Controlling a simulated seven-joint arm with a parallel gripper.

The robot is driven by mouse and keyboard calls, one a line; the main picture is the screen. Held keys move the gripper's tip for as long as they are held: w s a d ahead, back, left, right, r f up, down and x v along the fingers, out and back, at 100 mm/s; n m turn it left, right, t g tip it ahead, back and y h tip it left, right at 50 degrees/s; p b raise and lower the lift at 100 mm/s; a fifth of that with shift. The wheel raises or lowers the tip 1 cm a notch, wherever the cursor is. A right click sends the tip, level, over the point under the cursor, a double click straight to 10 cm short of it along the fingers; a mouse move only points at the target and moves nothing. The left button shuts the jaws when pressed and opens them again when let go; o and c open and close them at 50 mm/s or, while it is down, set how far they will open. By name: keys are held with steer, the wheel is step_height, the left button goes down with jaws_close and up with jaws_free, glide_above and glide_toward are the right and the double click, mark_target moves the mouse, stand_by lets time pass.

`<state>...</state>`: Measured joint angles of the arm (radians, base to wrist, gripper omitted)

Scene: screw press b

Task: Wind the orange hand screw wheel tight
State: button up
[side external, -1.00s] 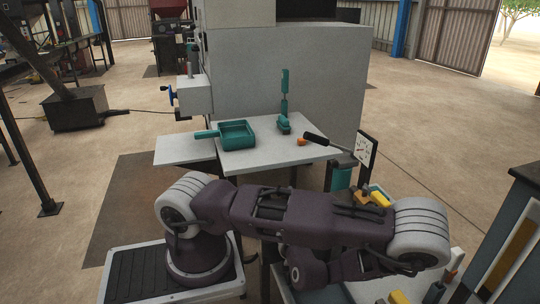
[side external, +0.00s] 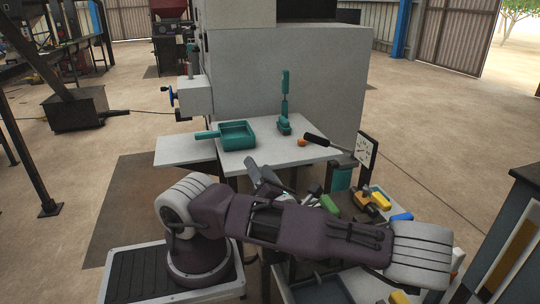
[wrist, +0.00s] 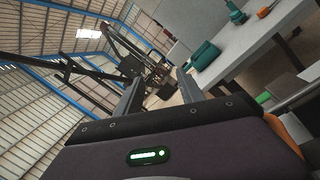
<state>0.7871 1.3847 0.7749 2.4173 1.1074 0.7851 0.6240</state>
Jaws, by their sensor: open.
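My gripper (wrist: 158,88) is open and empty in the wrist view, its two fingers apart and aimed past the table toward the far shed. In the side view it is mostly hidden by my arm; grey parts that look like its fingers (side external: 264,174) rise behind the arm. A curved orange edge (wrist: 290,131) shows at the lower right of the wrist view, beside the gripper body and partly hidden by it; I cannot tell whether it is the hand screw wheel. No orange wheel can be made out clearly in the side view.
The light table (side external: 276,158) holds a teal tray (side external: 237,135), a teal upright tool (side external: 284,120), a small orange piece (side external: 302,142) and a black handle (side external: 316,139). A dial (side external: 366,149) and yellow parts (side external: 371,200) stand right. A grey machine block (side external: 290,75) is behind.

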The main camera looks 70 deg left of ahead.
steer(key=w+r+m+t, duration=0.1)
steer(key=m, duration=0.9)
steer(key=r+m+t+h, duration=0.1)
steer(key=m, duration=0.9)
steer(key=w+r+m+t, duration=0.1)
steer(key=m, duration=0.9)
steer(key=shift+w+a+r, duration=0.1)
steer(key=shift+w+r, duration=0.2)
steer(key=shift+r, duration=0.05)
